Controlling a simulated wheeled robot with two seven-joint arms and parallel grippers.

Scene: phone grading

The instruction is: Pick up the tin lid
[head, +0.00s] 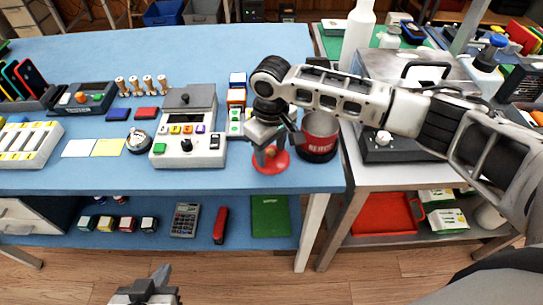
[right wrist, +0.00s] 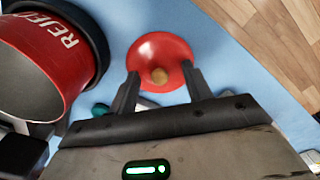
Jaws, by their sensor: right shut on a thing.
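The tin lid (head: 277,162) is a red disc with a small tan knob, near the blue table's front edge in the head view. It also shows in the right wrist view (right wrist: 174,50), between my fingertips. My right gripper (head: 272,153) reaches down over the lid and is shut on it at the knob; it also shows in the right wrist view (right wrist: 160,84). I cannot tell whether the lid touches the table. The open red tin (head: 320,132) with white letters stands just right of the lid. My left gripper (head: 146,290) is low at the front, away from the table; its jaw opening is unclear.
A grey tester box (head: 188,150) with coloured buttons stands left of the lid. Small coloured blocks (head: 236,100) stand behind my right gripper. A metal machine (head: 400,75) is on the right bench, under my right arm. The blue table's back middle is clear.

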